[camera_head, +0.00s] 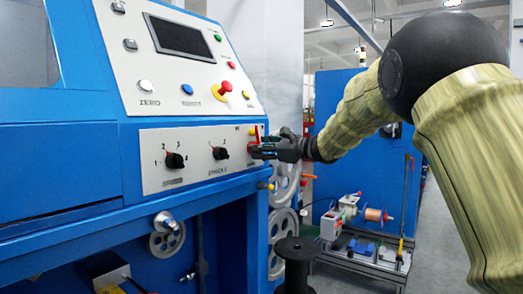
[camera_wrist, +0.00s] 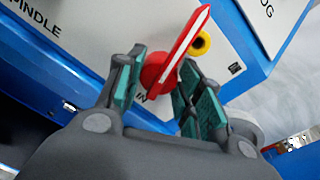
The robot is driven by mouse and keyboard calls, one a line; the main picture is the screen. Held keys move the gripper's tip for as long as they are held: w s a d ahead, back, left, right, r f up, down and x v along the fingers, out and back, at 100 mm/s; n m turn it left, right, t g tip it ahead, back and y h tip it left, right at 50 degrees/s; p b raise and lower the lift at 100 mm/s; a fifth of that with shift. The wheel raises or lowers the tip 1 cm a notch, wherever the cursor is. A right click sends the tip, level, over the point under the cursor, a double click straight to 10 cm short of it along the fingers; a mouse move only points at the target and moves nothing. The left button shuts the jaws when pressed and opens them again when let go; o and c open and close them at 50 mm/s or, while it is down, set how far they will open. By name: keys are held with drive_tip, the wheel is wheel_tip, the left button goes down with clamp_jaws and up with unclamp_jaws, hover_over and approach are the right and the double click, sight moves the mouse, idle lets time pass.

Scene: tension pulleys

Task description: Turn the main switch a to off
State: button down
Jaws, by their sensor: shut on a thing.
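The main switch has a red handle with a white line along it, and sits at the right end of the lower grey panel (camera_head: 200,157). In the head view, the main switch (camera_head: 256,133) is partly hidden by my gripper (camera_head: 262,150), which reaches it from the right. In the wrist view, the red handle (camera_wrist: 190,42) slants up to the right from a red round base. My gripper (camera_wrist: 162,80) is shut on it, with a green-padded finger on each side. A yellow ring with a dark centre (camera_wrist: 201,44) lies behind the handle. The label below the switch is mostly hidden.
Two black rotary knobs (camera_head: 175,160) (camera_head: 220,153) sit left of the switch. Above are a dark screen (camera_head: 178,37), push buttons and a red emergency stop (camera_head: 222,91). A black spool (camera_head: 296,262) and grey pulleys (camera_head: 284,228) stand below my gripper. Open floor lies at right.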

drive_tip(key=c, duration=0.9)
unclamp_jaws()
drive_tip(key=shift+c, duration=0.2)
drive_tip(key=v, duration=1.2)
